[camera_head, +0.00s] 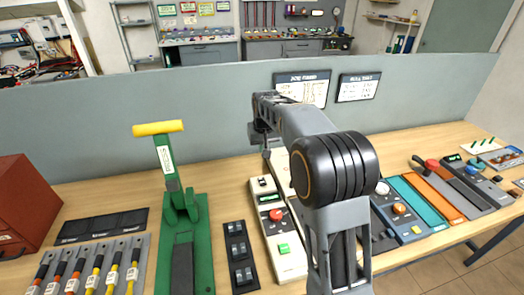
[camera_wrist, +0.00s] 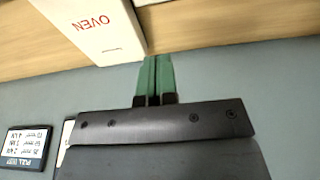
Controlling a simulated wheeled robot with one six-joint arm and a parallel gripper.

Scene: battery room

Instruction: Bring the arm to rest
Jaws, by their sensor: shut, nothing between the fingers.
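My gripper (camera_wrist: 156,62) shows in the wrist view with its two green fingers together and nothing between them. The fingertips lie beside the lower edge of a white box marked OVEN (camera_wrist: 92,24), in front of the grey partition; I cannot tell whether they touch the box. In the head view my arm rises from the lower right, bends at a dark elbow and reaches toward the partition. The gripper's fingers cannot be made out there.
The wooden bench (camera_head: 120,188) runs below a grey partition (camera_head: 90,130). Left of my arm stand a green press with a yellow handle (camera_head: 158,128), a dark red box (camera_head: 24,205) and a cream control box (camera_head: 283,245). A blue control box (camera_head: 408,222) and several coloured panels lie right.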

